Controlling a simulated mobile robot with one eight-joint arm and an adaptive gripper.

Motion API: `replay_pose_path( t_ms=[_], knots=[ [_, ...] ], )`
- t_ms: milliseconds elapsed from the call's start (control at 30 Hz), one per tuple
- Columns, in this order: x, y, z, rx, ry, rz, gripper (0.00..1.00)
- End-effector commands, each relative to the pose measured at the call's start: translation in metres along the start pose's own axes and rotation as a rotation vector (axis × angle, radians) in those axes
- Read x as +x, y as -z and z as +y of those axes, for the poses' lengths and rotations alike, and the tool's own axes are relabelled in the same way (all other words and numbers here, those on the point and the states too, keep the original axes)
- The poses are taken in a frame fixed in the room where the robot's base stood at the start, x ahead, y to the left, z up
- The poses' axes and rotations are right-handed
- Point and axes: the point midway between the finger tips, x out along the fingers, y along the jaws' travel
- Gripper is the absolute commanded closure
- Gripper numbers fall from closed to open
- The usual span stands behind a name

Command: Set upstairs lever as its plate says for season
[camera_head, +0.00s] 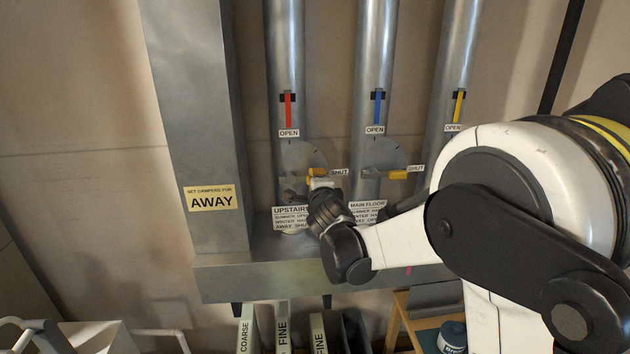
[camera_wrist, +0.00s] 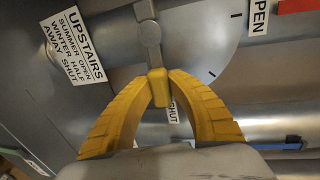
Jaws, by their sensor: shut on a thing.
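The upstairs lever (camera_wrist: 151,40) is a grey bar with a yellow tip (camera_wrist: 157,86), on a round grey dial. It points right in the head view, towards the SHUT label (camera_head: 338,171). My gripper (camera_wrist: 158,92) has its yellow fingers closed on the tip; the gripper (camera_head: 314,178) also shows at the upstairs dial in the head view. The upstairs plate (camera_wrist: 74,45) reads summer open, winter half, away shut. A yellow sign (camera_head: 211,198) on the left duct reads "Set dampers for AWAY". My gripper hides part of the lever in the head view.
The main floor lever (camera_head: 398,174) is close on the right, pointing to its own SHUT label. A third pipe (camera_head: 456,70) stands beyond it, partly behind my arm. Filters marked coarse (camera_head: 247,330) and fine (camera_head: 283,328) stand below the duct box (camera_head: 225,285).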

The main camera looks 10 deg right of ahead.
Motion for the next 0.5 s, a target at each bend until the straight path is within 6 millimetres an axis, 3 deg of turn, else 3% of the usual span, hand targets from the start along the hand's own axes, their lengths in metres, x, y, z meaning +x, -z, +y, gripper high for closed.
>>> replay_pose_path(
  t_ms=[67, 100, 167, 500],
  knots=[
    [-0.0001, 0.0002, 0.0008, 0.001, -0.001, 0.001, 1.0],
    [-0.0002, 0.0002, 0.0008, 0.001, -0.001, 0.001, 0.75],
    [-0.0002, 0.0001, 0.0008, 0.001, -0.001, 0.001, 0.57],
    [-0.0023, -0.0001, 0.0003, -0.001, -0.001, 0.0, 0.57]
  ],
)
